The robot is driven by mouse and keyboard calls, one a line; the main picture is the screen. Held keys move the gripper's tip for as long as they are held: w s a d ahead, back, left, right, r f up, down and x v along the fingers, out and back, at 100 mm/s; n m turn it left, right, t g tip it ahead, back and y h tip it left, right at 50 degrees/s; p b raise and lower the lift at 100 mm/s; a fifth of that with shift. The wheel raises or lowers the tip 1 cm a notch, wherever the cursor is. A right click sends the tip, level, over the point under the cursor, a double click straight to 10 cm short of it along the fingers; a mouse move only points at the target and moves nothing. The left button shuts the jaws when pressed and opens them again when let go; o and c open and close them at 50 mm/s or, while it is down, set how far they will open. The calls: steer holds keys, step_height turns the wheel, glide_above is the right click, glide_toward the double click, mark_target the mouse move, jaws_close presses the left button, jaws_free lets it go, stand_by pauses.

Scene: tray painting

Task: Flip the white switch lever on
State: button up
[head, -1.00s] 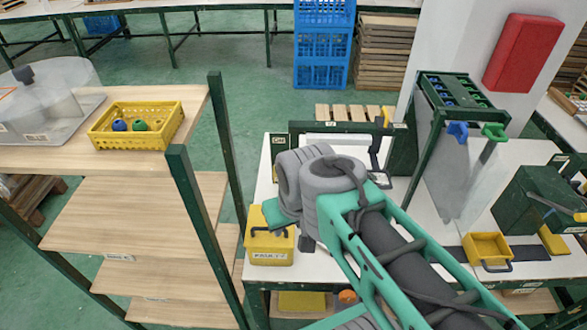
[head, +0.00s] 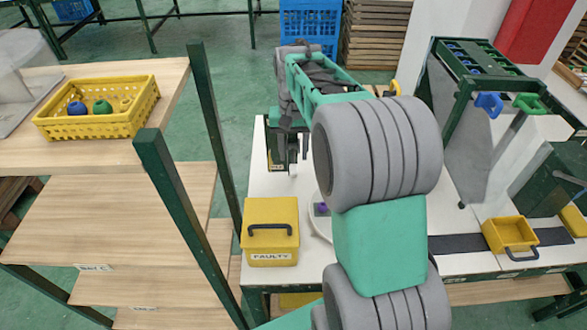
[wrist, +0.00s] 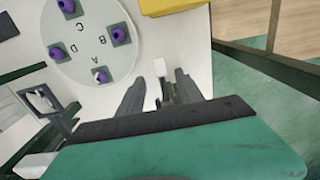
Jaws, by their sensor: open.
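The white switch lever (wrist: 159,68) shows in the wrist view as a small pale block, between and slightly beyond the fingertips. A dark part lies just below it in the picture. My gripper (wrist: 159,77) is open, with one dark finger on each side of the lever; I cannot tell whether either touches it. In the head view my gripper (head: 292,158) points down over the far left part of the white table. The switch is mostly hidden there behind my gripper and arm, so its position cannot be read.
A round white disc (wrist: 75,72) with purple knobs and letters lies left of the lever in the wrist view. A yellow FAULTY box (head: 270,245) stands at the table's left edge. A yellow bin (head: 505,235) and green rack (head: 480,65) stand to the right.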

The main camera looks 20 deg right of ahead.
mark_target(293, 168)
step_height(293, 168, down, 6)
steer(key=shift+r, duration=0.1)
jaws_close()
stand_by(0.5)
steer(key=shift+r, duration=0.1)
stand_by(0.9)
